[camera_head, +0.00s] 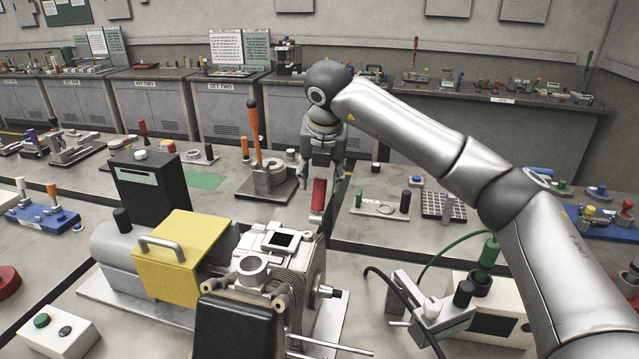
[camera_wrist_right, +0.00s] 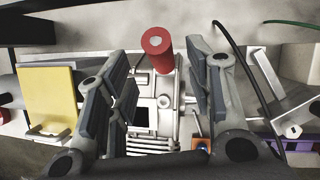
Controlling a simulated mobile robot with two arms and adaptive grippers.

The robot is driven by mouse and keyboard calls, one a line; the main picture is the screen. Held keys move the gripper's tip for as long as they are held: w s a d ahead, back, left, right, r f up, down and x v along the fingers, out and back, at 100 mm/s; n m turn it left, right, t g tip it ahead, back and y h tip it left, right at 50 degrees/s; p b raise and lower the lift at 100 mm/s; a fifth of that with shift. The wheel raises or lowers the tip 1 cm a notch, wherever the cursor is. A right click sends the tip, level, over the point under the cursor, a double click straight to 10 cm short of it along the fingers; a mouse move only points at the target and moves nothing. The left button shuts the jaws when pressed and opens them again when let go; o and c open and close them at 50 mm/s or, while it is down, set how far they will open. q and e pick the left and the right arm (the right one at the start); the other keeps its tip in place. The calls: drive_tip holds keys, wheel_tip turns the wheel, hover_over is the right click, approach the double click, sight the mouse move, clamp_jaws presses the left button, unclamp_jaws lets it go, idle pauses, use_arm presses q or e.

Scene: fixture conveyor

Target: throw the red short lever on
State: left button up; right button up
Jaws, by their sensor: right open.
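The red short lever (camera_head: 318,196) has a thick red cylindrical grip and stands at the back right of the grey machine (camera_head: 308,262). In the right wrist view, the red grip (camera_wrist_right: 157,47) points up towards the camera, in the gap between the two fingers. My right gripper (camera_head: 321,178) comes down from above, directly over the lever, with its fingers apart. In the wrist view, my right gripper (camera_wrist_right: 165,88) is open, and a gap shows between the grip and each finger. The lever's base is partly hidden. My left gripper is not in view.
A yellow box cover with a handle (camera_head: 172,262) stands left of the lever. An orange-handled lever (camera_head: 254,122) stands behind. A white fixture with a black cable (camera_head: 430,310) is at the right. Some bare bench (camera_head: 385,235) lies right of the lever.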

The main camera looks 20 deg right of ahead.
sight(320, 185)
drive_tip(key=p+x, duration=0.1)
drive_tip(key=x, duration=0.4)
drive_tip(key=shift+w+d, duration=0.15)
drive_tip(key=shift+w, duration=0.05)
drive_tip(key=shift+f, duration=0.25)
drive_tip(key=shift+w, duration=0.1)
drive_tip(key=shift+c, duration=1)
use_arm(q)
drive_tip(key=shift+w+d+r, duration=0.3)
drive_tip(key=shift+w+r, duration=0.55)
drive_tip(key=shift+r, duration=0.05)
use_arm(e)
clamp_jaws()
